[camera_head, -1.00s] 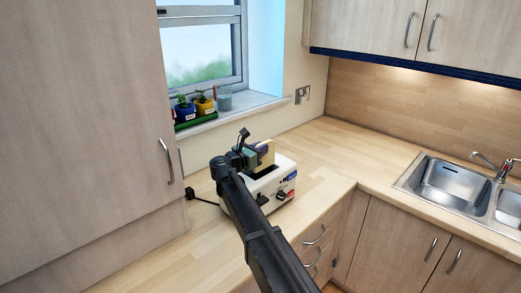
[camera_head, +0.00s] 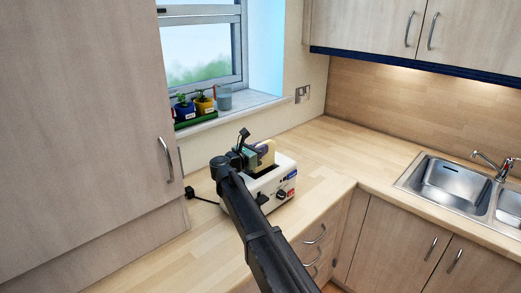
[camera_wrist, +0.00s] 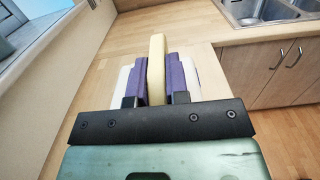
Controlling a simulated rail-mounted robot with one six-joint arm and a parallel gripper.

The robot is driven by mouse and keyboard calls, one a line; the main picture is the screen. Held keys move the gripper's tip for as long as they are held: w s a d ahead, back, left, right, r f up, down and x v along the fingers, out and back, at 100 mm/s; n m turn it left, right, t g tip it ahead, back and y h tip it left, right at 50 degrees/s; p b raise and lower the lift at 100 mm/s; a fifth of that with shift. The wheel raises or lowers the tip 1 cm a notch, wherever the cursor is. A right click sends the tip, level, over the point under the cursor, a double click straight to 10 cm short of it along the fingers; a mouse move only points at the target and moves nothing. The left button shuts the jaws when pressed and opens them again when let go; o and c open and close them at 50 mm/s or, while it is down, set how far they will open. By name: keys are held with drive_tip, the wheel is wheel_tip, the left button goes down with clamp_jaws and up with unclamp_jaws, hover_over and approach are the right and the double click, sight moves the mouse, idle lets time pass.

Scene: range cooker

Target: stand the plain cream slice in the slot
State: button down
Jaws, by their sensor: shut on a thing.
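The plain cream slice (camera_head: 267,152) stands upright above the white toaster (camera_head: 283,180). In the wrist view the slice (camera_wrist: 157,62) sits between the two purple finger pads of my gripper (camera_wrist: 158,80). My gripper is shut on it, and it also shows in the head view (camera_head: 262,155). The white toaster body (camera_wrist: 122,82) shows on both sides of the fingers in the wrist view. The slot is mostly hidden by the slice and gripper, so I cannot tell how far the slice's lower edge is inside it.
The wall and window sill with potted plants (camera_head: 194,106) are behind the toaster, on the left. A tall cupboard (camera_head: 85,120) stands at the left. The worktop (camera_head: 345,155) is clear to the right, up to the sink (camera_head: 448,183).

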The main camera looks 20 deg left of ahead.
sight(261, 170)
drive_tip(key=shift+f+b, duration=2.3)
drive_tip(key=shift+f, duration=0.05)
drive_tip(key=shift+r, duration=0.15)
drive_tip(key=shift+r+p, duration=2.25)
drive_tip(key=shift+p, duration=0.15)
drive_tip(key=shift+f+b, duration=2.4)
drive_tip(key=c, duration=1)
unclamp_jaws()
drive_tip(key=shift+c, duration=0.2)
